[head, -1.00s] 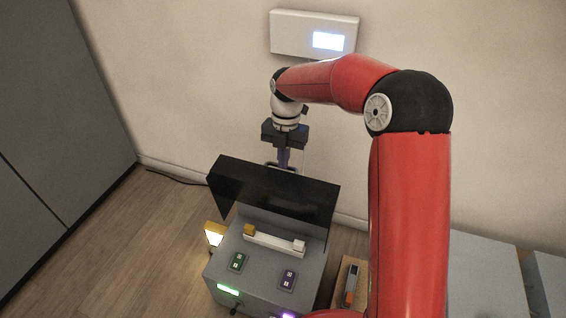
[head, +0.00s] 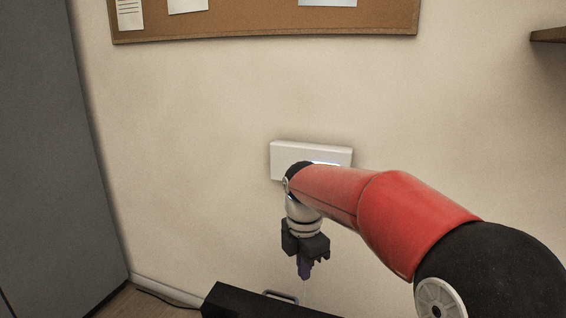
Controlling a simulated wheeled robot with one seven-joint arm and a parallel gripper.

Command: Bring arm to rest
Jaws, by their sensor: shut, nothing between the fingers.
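My red arm reaches in from the lower right. At its end my gripper (head: 304,272) points down, its fingers shut with nothing between them. It hangs in front of the wall, just above the back of a black panel (head: 255,303) at the bottom edge. Only the top of that panel shows, and what stands under it is out of view. A thin metal handle (head: 283,296) shows beside the panel, below my gripper.
A white wall box (head: 283,158) with a lit display is partly hidden by my arm. A cork board (head: 240,27) with papers hangs above. A grey cabinet (head: 75,150) stands at the left, a shelf (head: 548,34) at the right. A dark cable (head: 165,298) lies by the skirting.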

